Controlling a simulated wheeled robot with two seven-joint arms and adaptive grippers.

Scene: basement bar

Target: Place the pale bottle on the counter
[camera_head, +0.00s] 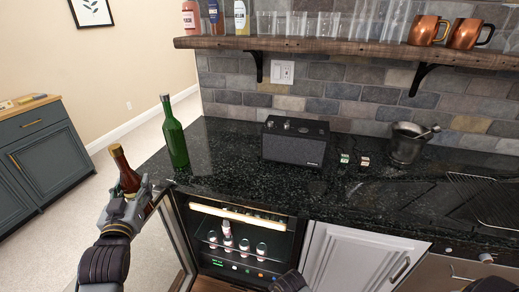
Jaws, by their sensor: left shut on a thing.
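My left gripper (128,208) is shut on an amber-brown bottle (126,172) with a reddish neck, and the fingers hide its lower part. It holds the bottle upright, left of the counter's near left corner and beside the open fridge door. The black speckled stone counter (230,150) runs to the right. A green bottle (174,135) stands upright on its left end. I cannot tell a clearly pale bottle on the counter.
A black speaker (293,143), two small boxes (345,158) and a metal bucket (406,146) stand on the counter. Below, an open mini fridge (240,220) holds several cans. A wooden shelf (330,45) with bottles, glasses and copper mugs hangs above. Counter between green bottle and speaker is clear.

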